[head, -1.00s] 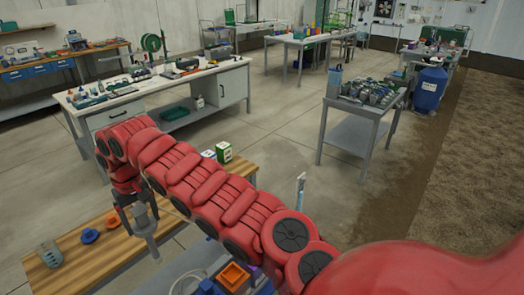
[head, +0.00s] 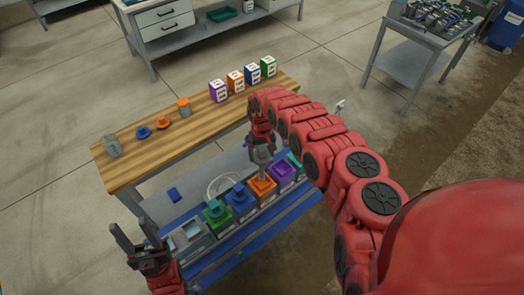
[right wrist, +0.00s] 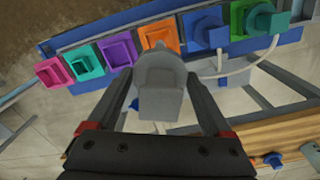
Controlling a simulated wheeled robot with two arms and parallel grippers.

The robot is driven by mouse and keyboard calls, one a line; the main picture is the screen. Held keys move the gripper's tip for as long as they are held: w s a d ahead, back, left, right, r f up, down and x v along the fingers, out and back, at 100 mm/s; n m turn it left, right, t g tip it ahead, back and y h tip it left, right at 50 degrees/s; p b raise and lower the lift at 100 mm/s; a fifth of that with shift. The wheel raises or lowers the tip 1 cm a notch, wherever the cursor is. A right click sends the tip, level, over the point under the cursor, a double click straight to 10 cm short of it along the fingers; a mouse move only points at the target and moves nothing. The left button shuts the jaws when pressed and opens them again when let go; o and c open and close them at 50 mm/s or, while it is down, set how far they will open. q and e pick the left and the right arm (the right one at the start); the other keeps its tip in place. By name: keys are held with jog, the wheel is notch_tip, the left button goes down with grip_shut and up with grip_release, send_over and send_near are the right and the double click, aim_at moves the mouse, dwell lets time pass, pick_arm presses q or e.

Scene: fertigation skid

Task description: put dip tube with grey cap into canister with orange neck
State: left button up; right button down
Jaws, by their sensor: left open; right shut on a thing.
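The canister with the orange neck (head: 263,189) stands in the row of canisters below the wooden bench. It also shows in the right wrist view (right wrist: 158,36), just beyond the held cap. My right gripper (head: 262,146) is shut on the grey cap (right wrist: 160,82) of the dip tube. In the head view the grey cap (head: 262,158) appears over the orange neck. The tube below the cap is hidden, so I cannot tell whether its end is inside the neck. My left gripper (head: 138,245) is open and empty at the lower left, apart from the canisters.
Green (head: 216,214), blue (head: 240,199) and purple (head: 282,173) canisters stand close beside the orange one. The bench (head: 190,122) carries a clear beaker (head: 111,146), blue and orange caps, and several coloured boxes. A pale hose (head: 220,184) loops behind the canisters.

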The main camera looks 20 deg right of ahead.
notch_tip(320, 180, down, 16)
jog(key=b, duration=1.2)
jog(key=shift+w+r, duration=0.1)
jog(key=shift+r, duration=0.1)
grip_release()
jog(key=shift+r, duration=0.6)
notch_tip(320, 180, up, 11)
jog(key=shift+f+b, duration=0.2)
jog(key=shift+b, duration=0.55)
notch_tip(320, 180, up, 5)
jog(key=p, duration=0.3)
send_over(262, 174)
jog(key=w, duration=0.1)
jog(key=shift+d, duration=0.2)
jog(key=shift+r, duration=0.35)
